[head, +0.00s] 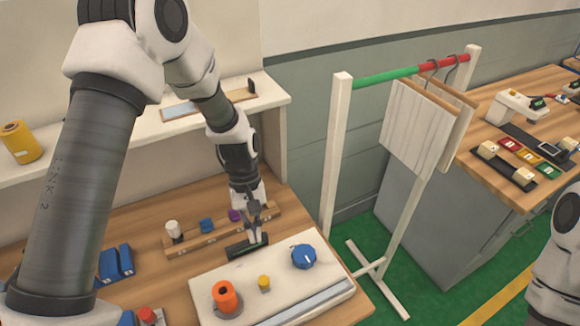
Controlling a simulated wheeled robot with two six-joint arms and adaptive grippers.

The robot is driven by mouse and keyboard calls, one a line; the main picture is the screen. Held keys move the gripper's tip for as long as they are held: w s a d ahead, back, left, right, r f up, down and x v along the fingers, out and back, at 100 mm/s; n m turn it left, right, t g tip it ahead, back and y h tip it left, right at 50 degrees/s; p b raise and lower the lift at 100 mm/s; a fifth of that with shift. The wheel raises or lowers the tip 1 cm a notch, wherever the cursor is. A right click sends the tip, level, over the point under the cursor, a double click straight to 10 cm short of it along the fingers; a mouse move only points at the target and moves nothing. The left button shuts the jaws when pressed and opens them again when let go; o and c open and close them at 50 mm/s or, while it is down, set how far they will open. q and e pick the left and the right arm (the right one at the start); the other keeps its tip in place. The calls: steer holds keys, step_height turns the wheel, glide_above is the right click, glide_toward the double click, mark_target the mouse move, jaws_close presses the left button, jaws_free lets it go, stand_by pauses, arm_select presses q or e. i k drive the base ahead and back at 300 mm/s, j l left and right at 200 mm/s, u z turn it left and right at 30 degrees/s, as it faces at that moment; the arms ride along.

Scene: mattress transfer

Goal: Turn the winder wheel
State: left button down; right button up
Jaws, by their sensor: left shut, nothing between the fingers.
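A round blue wheel (304,256) with a pale mark on top sits at the right of a white board (195,290) on the wooden bench; it looks like the winder wheel. An orange spool (225,297) and a small yellow peg (264,283) stand on the same board. My left gripper (257,238) points down, shut and empty, left of the blue wheel and apart from it. It is over or beside a dark green-black block (247,246) at the board's back edge; contact cannot be told. Only part of my right arm shows at the right edge; its gripper is out of view.
A wooden rack (205,239) with small coloured pieces lies behind the board. Blue blocks (115,263) stand to the left. A white shelf (150,128) is at the back. A garment rack (335,150) with hanging white panels stands right of the bench, near another table (490,140).

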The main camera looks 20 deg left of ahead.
mark_target(303, 256)
steer(key=k, duration=1)
